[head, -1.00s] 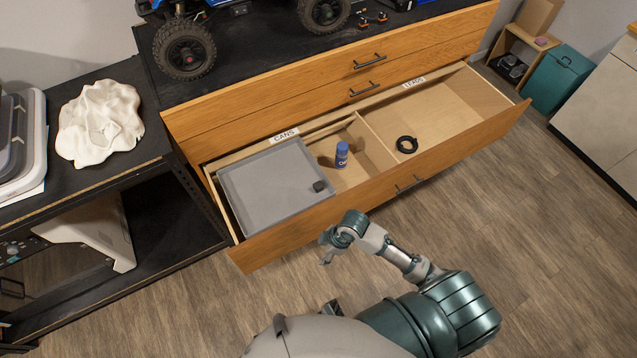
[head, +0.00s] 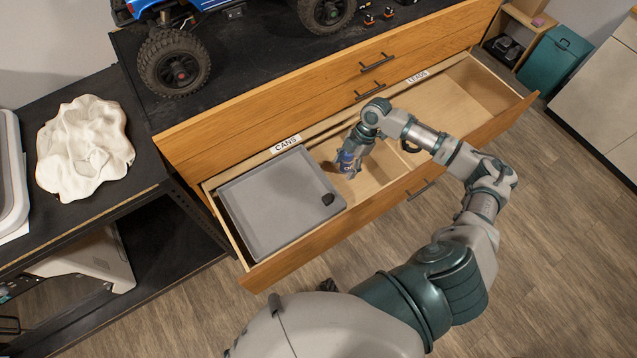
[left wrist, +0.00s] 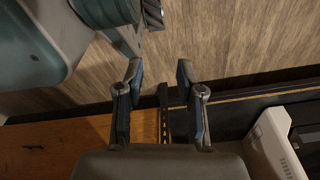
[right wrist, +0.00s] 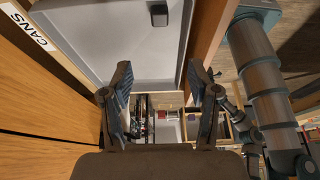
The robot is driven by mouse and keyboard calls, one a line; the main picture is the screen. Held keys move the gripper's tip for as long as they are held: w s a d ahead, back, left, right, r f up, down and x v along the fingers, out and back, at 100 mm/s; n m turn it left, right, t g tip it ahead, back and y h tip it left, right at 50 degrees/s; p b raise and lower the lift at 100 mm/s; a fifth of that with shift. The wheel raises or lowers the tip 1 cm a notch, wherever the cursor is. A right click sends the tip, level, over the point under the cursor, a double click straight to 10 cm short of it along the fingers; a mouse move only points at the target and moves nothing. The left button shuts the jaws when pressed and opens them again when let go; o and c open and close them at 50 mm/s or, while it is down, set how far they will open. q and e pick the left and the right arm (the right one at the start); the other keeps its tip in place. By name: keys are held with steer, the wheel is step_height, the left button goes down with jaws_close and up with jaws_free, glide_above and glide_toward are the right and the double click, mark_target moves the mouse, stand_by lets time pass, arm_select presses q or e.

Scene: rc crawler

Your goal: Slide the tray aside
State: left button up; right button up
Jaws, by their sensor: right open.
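The grey tray (head: 275,200) with a small black knob (head: 327,199) lies at the CANS end of the open drawer. In the right wrist view the tray (right wrist: 115,40) fills the top. My right gripper (head: 348,163) is above the drawer, just past the tray's right end, its fingers apart and empty (right wrist: 165,85). Blue shows at its fingertips in the head view; I cannot tell finger pads from the blue can that stood there. My left gripper (left wrist: 158,75) is open and empty in its wrist view, over the floor and the drawer edge.
The drawer front (head: 390,200) and its walls bound the tray. The LEADS compartment (head: 440,108) to the right is mostly bare, with a black ring partly hidden behind my arm. A blue crawler stands on the cabinet top above.

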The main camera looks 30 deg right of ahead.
glide_toward(328, 198)
steer(key=b+x, duration=0.1)
steer(key=x, duration=0.3)
steer(key=shift+f, duration=0.15)
steer(key=x, duration=0.4)
steer(key=shift+a, duration=0.15)
steer(key=shift+f, duration=0.55)
steer(key=c, duration=0.7)
arm_select(q)
steer(key=shift+w+d+r, duration=0.2)
steer(key=shift+d+r, duration=0.1)
steer(key=shift+r, duration=0.2)
steer(key=shift+w+d+r, duration=0.2)
steer(key=shift+d+r, duration=0.05)
steer(key=shift+r, duration=0.2)
arm_select(e)
steer(key=shift+a, duration=0.1)
jaws_close()
